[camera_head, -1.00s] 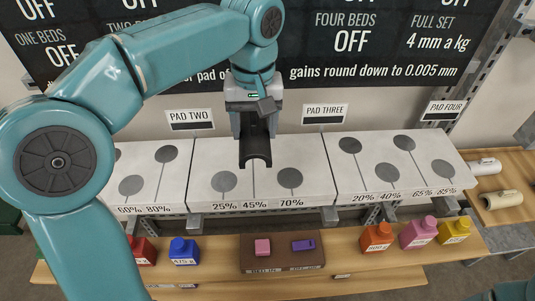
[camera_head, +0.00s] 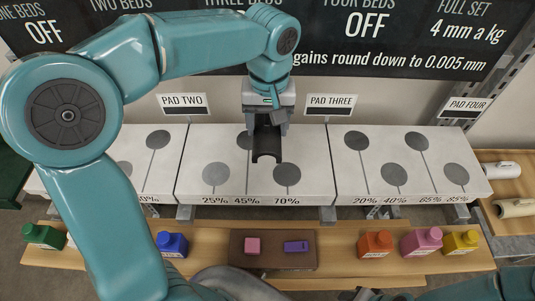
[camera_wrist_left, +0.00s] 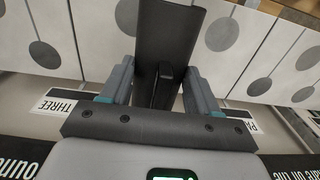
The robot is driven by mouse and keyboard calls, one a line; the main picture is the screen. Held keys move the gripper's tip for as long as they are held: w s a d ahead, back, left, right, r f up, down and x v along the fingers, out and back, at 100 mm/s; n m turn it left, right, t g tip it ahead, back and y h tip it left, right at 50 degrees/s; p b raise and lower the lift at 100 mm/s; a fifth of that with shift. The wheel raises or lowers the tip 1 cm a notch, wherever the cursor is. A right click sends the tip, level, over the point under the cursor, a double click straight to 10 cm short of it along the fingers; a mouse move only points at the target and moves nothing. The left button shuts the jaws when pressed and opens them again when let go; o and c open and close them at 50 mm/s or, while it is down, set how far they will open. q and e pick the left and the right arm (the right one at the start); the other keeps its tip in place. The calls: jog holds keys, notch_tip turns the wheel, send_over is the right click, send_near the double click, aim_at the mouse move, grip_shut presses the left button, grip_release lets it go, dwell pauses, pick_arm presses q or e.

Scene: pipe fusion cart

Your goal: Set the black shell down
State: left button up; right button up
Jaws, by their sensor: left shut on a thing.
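The black shell (camera_head: 267,150) is a dark half-round trough. My left gripper (camera_head: 267,122) is shut on it above the middle white block (camera_head: 228,195), marked 25%, 45% and 70%. In the head view the shell's open lower end shows just up and left of the grey disc over the 70% mark. I cannot tell whether it touches the block. In the left wrist view the shell (camera_wrist_left: 168,38) extends out from between the fingers of my left gripper (camera_wrist_left: 158,88). The shell and gripper partly hide a disc behind them. My right gripper is not in view.
White blocks with grey discs stand left and right (camera_head: 345,185) of the middle one. Signs PAD TWO (camera_head: 184,104) and PAD THREE (camera_head: 331,104) stand behind. A lower shelf holds a brown tray (camera_head: 306,262) and colored bottles, including an orange one (camera_head: 375,244). Pale pipes lie right.

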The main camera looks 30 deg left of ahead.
pick_arm(q)
notch_tip(320, 180, down, 7)
jog(key=shift+s+f, duration=0.15)
jog(key=shift+f, duration=0.05)
notch_tip(320, 180, down, 5)
jog(key=shift+r, duration=0.15)
jog(key=o, duration=1.1)
jog(key=shift+c, duration=0.2)
